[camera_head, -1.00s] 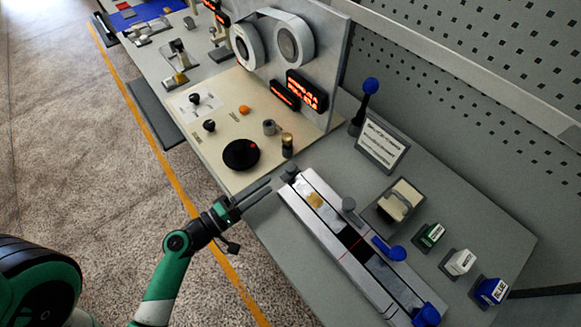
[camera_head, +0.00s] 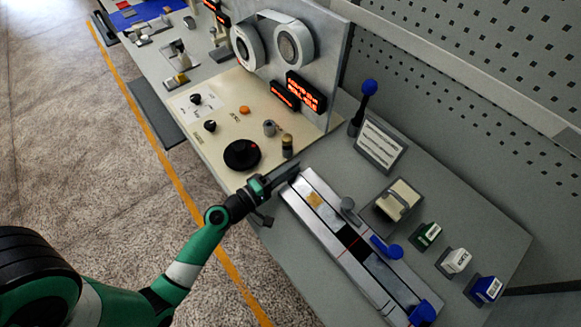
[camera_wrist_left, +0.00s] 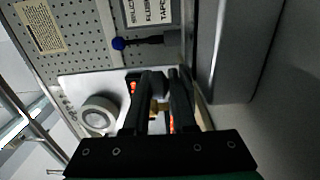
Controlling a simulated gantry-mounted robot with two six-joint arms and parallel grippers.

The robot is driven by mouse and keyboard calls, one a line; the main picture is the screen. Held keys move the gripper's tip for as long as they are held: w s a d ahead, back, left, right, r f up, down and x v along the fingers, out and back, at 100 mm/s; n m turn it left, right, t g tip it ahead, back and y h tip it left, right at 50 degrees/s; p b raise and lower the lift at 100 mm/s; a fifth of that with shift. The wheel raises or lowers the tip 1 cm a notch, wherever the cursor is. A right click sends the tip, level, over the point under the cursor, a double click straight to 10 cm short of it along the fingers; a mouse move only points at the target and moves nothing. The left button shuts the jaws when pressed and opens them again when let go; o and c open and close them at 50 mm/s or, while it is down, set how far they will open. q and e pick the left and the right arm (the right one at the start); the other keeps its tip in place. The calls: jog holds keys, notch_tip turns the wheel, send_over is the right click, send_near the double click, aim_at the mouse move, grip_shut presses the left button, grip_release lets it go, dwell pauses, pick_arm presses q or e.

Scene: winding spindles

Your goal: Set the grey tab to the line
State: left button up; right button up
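The steel splicing track (camera_head: 316,218) runs diagonally across the bench, with a dark middle block crossed by a red line (camera_head: 353,240). A grey lever-like tab (camera_head: 348,205) stands at its far edge, above the line. The grey knob at the track's upper-left end is now hidden behind my left gripper (camera_head: 286,172). My left gripper's fingers are at that end, pointing across it; whether they touch it cannot be told. In the left wrist view the two dark fingers (camera_wrist_left: 166,100) show a narrow gap with nothing clearly held. My right gripper is out of view.
A blue tab (camera_head: 386,248) and a blue end block (camera_head: 423,313) sit farther along the track. Green, white and blue labelled blocks (camera_head: 458,261) stand to the right. A cream panel with a black dial (camera_head: 241,155) and brass knob (camera_head: 287,146) lies beyond the gripper.

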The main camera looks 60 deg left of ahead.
pick_arm(q)
grip_shut()
dwell(1.1)
